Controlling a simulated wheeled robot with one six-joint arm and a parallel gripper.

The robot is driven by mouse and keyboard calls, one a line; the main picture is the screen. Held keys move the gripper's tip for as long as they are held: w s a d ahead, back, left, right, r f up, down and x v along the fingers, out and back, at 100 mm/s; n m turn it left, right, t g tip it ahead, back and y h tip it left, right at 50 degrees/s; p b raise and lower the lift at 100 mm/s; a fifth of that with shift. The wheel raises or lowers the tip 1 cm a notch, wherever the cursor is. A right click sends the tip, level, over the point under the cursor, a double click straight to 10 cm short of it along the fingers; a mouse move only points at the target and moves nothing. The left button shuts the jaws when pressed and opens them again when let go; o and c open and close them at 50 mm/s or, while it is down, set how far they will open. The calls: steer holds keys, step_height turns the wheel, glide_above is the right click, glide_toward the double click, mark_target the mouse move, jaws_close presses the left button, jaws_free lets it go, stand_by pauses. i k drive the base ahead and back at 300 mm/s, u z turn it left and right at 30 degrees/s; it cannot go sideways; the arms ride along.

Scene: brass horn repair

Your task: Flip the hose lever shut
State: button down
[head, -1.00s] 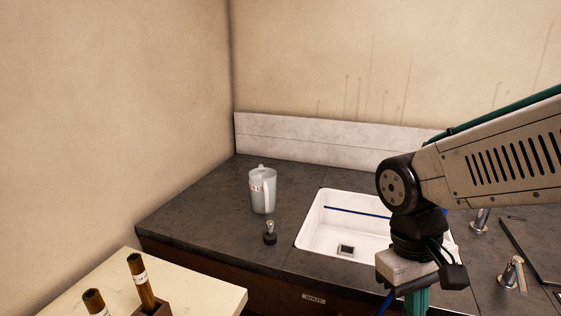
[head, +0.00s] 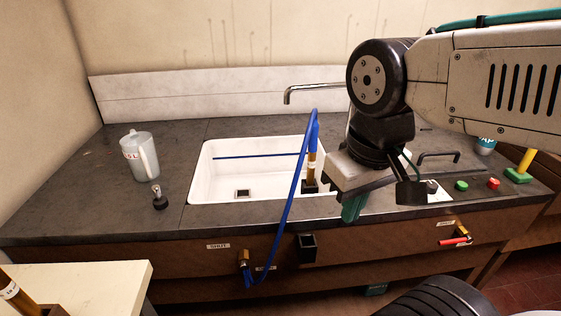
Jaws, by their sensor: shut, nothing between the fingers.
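A brass valve (head: 244,258) sits on the front face of the counter, below the sink. A blue hose (head: 284,210) rises from beside it and bends over a brass tube (head: 312,165) at the sink. A blue part at the valve's lower end may be its lever or the hose end; I cannot tell. A second brass valve with a red lever (head: 455,241) is at the right of the same face; the lever lies roughly level. My gripper (head: 352,210) is shut and empty, pointing down in front of the sink's right side, apart from both valves.
A small "SHUT" label (head: 218,246) is near the left valve. A black square holder (head: 307,247) juts from the front. A measuring jug (head: 141,157) and a small stopper-like item (head: 159,198) stand left of the white sink (head: 208,175). A pale table (head: 90,280) is at lower left.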

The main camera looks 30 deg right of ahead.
mark_target(244, 265)
steer(key=z, duration=1.25)
steer(key=k, duration=0.6)
steer(key=u, duration=1.2)
